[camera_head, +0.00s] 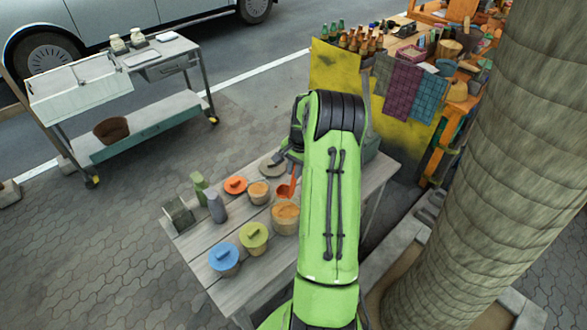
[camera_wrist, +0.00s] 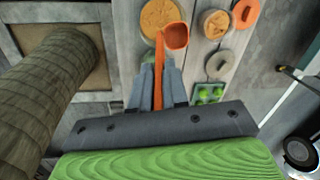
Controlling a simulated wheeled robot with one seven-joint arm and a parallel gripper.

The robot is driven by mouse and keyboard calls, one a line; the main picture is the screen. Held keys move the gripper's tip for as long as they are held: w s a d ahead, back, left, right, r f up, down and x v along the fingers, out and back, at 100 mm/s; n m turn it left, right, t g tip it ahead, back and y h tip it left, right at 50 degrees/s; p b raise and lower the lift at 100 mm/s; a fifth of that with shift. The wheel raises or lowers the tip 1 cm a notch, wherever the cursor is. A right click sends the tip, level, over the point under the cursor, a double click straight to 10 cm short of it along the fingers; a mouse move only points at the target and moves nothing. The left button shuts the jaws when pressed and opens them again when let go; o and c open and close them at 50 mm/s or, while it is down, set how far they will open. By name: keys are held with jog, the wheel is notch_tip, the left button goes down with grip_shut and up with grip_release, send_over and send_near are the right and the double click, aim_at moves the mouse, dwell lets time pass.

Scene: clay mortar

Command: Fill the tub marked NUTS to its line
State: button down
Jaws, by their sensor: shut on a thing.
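My gripper (camera_wrist: 158,88) is shut on the handle of an orange scoop (camera_wrist: 176,36), which also shows in the head view (camera_head: 287,189). The scoop's bowl is just beside the rim of a larger open tub (camera_head: 285,217) with tan-orange contents, also in the wrist view (camera_wrist: 160,14). A smaller open tub (camera_head: 259,193) with similar contents stands behind it; it also shows in the wrist view (camera_wrist: 214,24). I see no contents clearly in the scoop. No NUTS marking or fill line is readable on any tub.
On the grey plank table (camera_head: 203,252) stand a blue-lidded tub (camera_head: 223,257) and a yellow-lidded tub (camera_head: 253,236). An orange lid (camera_head: 235,185) and a grey lid (camera_head: 272,165) lie near the tubs. A thick trunk (camera_head: 490,165) rises at right.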

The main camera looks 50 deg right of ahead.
notch_tip(320, 180, down, 12)
jog(key=b, duration=0.8)
jog(key=shift+s+a+f+b, duration=0.15)
jog(key=shift+s+a+b, duration=0.1)
jog(key=shift+b, duration=0.15)
notch_tip(320, 180, up, 12)
jog(key=p, duration=0.7)
jog(key=shift+f+p, duration=0.25)
jog(key=shift+p, duration=0.05)
jog(key=shift+f, duration=0.15)
